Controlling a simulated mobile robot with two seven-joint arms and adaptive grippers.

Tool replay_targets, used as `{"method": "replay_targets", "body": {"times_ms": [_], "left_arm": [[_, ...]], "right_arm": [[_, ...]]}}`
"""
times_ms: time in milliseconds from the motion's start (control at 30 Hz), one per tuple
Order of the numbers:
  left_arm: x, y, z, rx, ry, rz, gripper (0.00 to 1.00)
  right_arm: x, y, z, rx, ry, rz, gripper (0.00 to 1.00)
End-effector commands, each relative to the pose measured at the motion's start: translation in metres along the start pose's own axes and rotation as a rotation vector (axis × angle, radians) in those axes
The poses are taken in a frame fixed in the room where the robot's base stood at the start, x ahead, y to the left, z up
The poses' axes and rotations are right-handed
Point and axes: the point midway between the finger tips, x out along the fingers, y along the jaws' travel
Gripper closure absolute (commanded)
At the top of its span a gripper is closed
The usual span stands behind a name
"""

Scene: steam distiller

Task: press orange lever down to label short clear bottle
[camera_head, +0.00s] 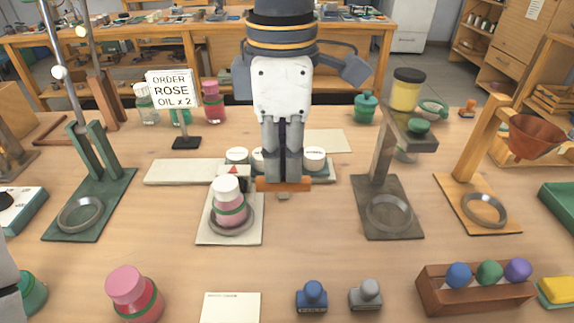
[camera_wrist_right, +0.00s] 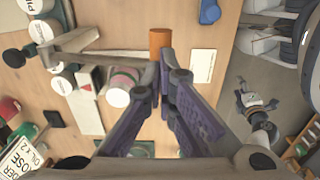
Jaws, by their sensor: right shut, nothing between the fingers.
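The short clear bottle (camera_head: 229,208), with a white cap, pink contents and a green band, stands upright in the ring of the labelling stand (camera_head: 212,235). In the right wrist view, its white cap (camera_wrist_right: 118,97) shows beside the fingers. The orange lever (camera_head: 268,186) is a bar just right of the bottle; its end also shows in the right wrist view (camera_wrist_right: 160,40). My right gripper (camera_head: 284,180) is shut and empty, pointing down with its tips at the lever; contact is hard to tell. My left gripper (camera_wrist_right: 255,97) shows small in the right wrist view, its fingers apparently spread.
Ring stands rise on the left (camera_head: 88,205) and right (camera_head: 390,215). A pink-stoppered bottle (camera_head: 135,292), a blue stamp (camera_head: 312,295) and a grey stamp (camera_head: 366,293) stand in front. White-lidded jars (camera_head: 314,158) stand behind the lever. The table between lever and stamps is clear.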

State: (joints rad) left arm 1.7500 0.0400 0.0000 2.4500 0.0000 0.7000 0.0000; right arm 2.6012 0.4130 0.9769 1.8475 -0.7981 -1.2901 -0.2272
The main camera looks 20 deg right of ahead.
Motion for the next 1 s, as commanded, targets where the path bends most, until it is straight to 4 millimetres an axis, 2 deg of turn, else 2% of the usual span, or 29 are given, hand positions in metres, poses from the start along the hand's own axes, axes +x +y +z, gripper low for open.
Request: {"method": "replay_targets", "body": {"times_ms": [267, 767, 1000], "left_arm": [[0.000, 0.000, 0.000, 0.000, 0.000, 0.000, 0.55], [0.000, 0.000, 0.000, 0.000, 0.000, 0.000, 0.55], [0.000, 0.000, 0.000, 0.000, 0.000, 0.000, 0.55]], "right_arm": [[0.001, 0.000, 0.000, 0.000, -0.001, 0.000, 1.00], [0.019, -0.004, 0.000, 0.000, -0.001, 0.000, 1.00], [0.020, -0.004, 0.000, 0.000, 0.000, 0.000, 1.00]]}}
